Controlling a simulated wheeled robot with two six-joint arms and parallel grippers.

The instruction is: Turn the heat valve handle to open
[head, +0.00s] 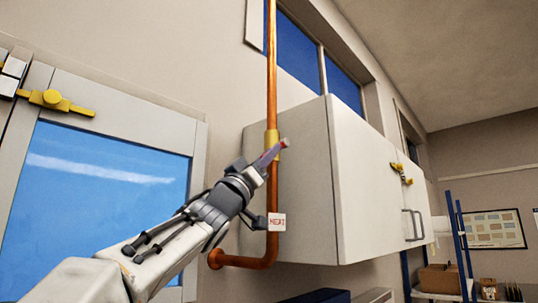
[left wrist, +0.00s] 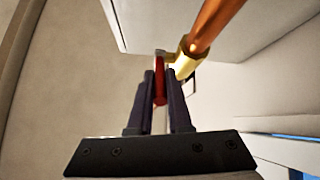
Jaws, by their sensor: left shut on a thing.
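The heat valve is a brass body (head: 272,142) on a vertical copper pipe (head: 271,70), and the brass also shows in the left wrist view (left wrist: 185,62). Its red handle (left wrist: 159,80) is between the dark fingers of my left gripper (left wrist: 160,95), which is shut on it. In the head view only a small red end of the handle (head: 284,142) shows past the fingers of my left gripper (head: 270,156); the rest is hidden. A white tag reading HEAT (head: 277,222) is at the pipe lower down. My right gripper is not in view.
A white wall cabinet (head: 350,180) stands close behind and right of the pipe. A framed blue window (head: 100,180) with a yellow latch (head: 55,101) is at the left. The pipe bends left at its bottom (head: 240,261). A shelf with boxes (head: 440,280) is far right.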

